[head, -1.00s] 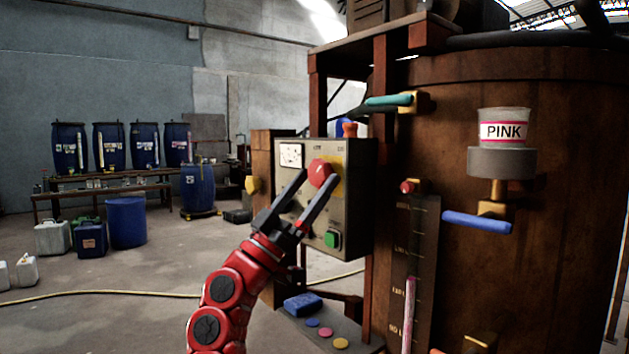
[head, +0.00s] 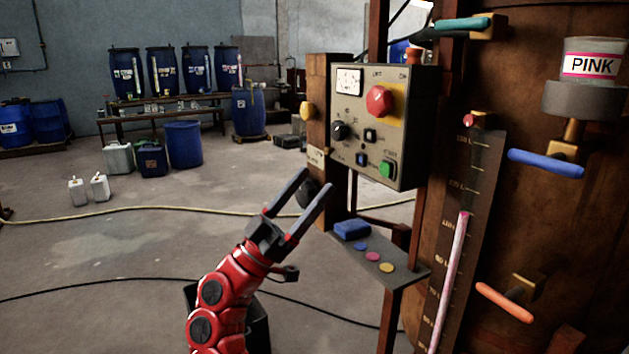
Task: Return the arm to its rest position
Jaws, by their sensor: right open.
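My right gripper (head: 312,198) is open and empty, on a red arm that comes up from the bottom of the head view. Its two grey fingers point up and to the right, below and to the left of the control panel (head: 350,135), apart from it in the picture. The panel carries a red mushroom button (head: 379,100), a green button (head: 387,170), black knobs and a gauge. My left gripper does not show.
A small shelf (head: 405,272) below the panel holds a blue block (head: 352,229) and coloured discs. A wooden vat (head: 570,225) with blue, orange and teal handles stands right. A yellow hose (head: 130,211) crosses the floor. Open floor lies left.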

